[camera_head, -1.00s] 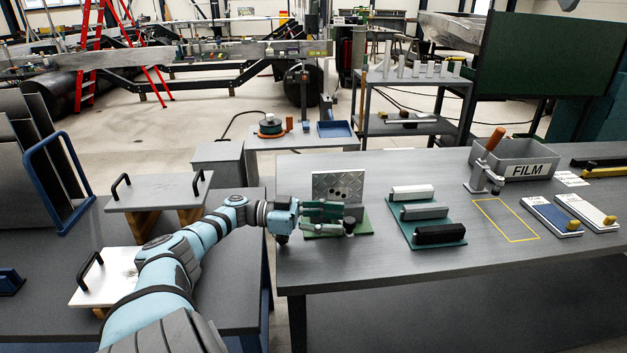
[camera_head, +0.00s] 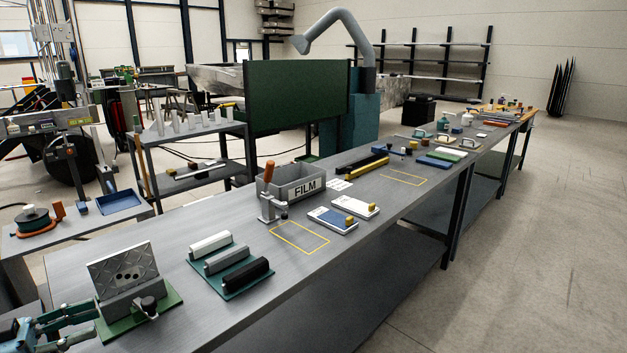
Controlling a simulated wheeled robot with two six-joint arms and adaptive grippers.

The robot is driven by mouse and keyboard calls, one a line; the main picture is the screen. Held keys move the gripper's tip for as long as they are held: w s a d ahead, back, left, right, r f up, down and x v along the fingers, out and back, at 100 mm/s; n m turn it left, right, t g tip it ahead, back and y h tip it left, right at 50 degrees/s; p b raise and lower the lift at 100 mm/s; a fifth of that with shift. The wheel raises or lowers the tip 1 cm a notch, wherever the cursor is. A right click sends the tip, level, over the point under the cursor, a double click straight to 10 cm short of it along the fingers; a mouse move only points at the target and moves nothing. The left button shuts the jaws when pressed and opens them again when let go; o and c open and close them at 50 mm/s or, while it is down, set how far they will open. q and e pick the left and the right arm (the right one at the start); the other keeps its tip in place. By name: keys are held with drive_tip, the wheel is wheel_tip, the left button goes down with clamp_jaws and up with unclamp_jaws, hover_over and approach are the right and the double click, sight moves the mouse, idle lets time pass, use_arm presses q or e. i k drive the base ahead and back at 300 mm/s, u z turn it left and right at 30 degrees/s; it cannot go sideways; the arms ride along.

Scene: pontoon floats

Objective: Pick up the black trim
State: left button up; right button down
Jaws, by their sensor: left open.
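The black trim (camera_head: 245,274) is a dark bar lying at the front of a green mat (camera_head: 226,291) on the long grey bench. A grey trim (camera_head: 226,259) and a white trim (camera_head: 210,243) lie behind it on the same mat. My left gripper (camera_head: 96,322) is at the lower left corner, open, with its green fingers beside the plate fixture and well to the left of the black trim. Nothing shows between its fingers. My right gripper is not in view.
A diamond-plate fixture (camera_head: 124,275) on a green base stands between my left gripper and the trims. Right of the trims are a yellow outlined rectangle (camera_head: 299,238), a toggle clamp (camera_head: 269,200) and a grey FILM bin (camera_head: 297,184). The bench front edge is clear.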

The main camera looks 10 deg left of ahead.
sight(241, 276)
drive_tip(key=k, duration=1)
